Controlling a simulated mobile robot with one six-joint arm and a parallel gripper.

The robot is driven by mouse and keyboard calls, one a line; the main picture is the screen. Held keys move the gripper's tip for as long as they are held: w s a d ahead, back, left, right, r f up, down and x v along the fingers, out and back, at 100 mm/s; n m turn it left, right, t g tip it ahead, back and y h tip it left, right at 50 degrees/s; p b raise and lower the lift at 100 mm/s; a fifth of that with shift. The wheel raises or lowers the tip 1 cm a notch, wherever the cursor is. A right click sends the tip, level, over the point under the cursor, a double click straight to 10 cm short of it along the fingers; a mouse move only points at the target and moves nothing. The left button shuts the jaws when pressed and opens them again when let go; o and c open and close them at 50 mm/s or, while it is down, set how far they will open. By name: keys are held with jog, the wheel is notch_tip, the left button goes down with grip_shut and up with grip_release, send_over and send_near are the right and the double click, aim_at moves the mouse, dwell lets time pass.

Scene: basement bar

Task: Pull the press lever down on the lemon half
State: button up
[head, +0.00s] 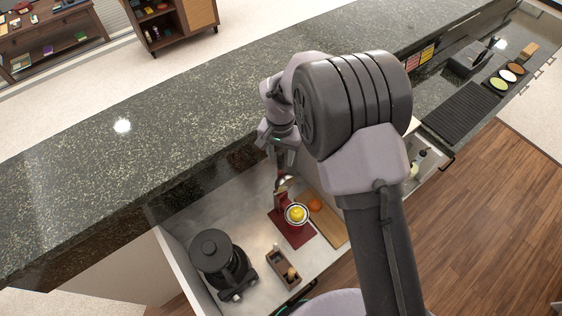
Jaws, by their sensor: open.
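The red citrus press (281,199) stands on the lower counter behind the bar, on a dark red base. A yellow lemon half (297,213) sits in its round cup, cut details too small to tell. Part of the press, metallic and red, rises behind the cup towards my gripper; I cannot clearly make out the lever. My gripper (279,148) is open, above and behind the lemon half at the top of the press. Its fingertips are small and partly hidden, so I cannot tell whether they touch the lever.
An orange (315,206) lies on a wooden board (331,226) right of the press. A black blender or grinder (213,254) stands at the left, and a small wooden box (283,270) in front. The raised granite bar top (120,170) borders the work area behind. Wooden floor lies right.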

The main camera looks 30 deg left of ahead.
aim_at(281, 174)
notch_tip(281, 174, down, 3)
jog(key=shift+f, duration=0.15)
grip_shut()
dwell(1.4)
